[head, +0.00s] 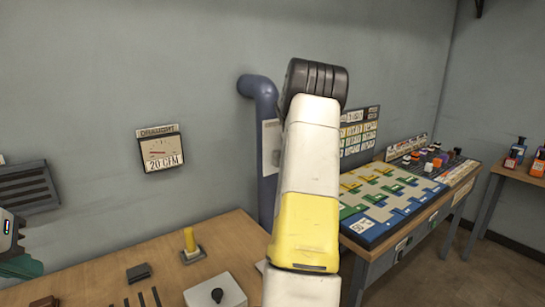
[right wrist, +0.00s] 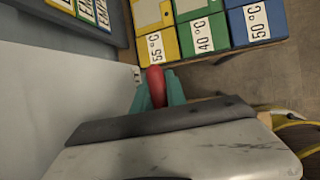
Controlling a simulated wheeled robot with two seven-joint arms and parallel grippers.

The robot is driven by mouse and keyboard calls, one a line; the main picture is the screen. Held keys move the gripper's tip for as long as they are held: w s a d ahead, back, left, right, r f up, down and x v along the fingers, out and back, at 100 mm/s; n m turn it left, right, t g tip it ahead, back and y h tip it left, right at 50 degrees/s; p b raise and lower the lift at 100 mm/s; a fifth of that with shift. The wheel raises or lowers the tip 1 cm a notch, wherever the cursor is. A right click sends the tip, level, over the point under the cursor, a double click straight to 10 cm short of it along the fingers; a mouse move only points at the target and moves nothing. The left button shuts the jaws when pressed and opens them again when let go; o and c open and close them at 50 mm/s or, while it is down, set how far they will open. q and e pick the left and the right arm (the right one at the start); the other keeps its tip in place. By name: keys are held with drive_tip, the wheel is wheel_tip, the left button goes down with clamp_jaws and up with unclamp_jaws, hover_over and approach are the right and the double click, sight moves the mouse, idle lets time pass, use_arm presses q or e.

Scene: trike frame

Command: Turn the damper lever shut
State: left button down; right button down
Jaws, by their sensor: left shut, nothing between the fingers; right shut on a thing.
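In the right wrist view a red handle (right wrist: 156,84), which looks like the damper lever's grip, stands between the teal fingers of my right gripper (right wrist: 158,90). That gripper is shut on it. In the head view my raised right arm hides the lever and the right gripper. The blue duct pipe (head: 260,92) runs down the wall behind the arm, with a pale plate (head: 270,140) partly showing. My left gripper (head: 22,267) is at the left edge of the head view, partly cut off, shut and empty, far from the lever.
A draught gauge (head: 160,150) on the wall reads 20 CFM. At right is a table with a coloured board (head: 375,235). A vent (head: 28,187) is at left.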

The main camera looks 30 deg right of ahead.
drive_tip(key=shift+a+f+y, duration=0.1)
drive_tip(key=shift+f+y, duration=0.45)
drive_tip(key=shift+y, duration=0.15)
drive_tip(key=shift+f, duration=0.1)
drive_tip(key=c, duration=1.3)
unclamp_jaws()
drive_tip(key=shift+c, duration=0.2)
drive_tip(key=v, duration=0.7)
drive_tip(key=shift+a+r, duration=0.1)
drive_tip(key=shift+r, duration=0.3)
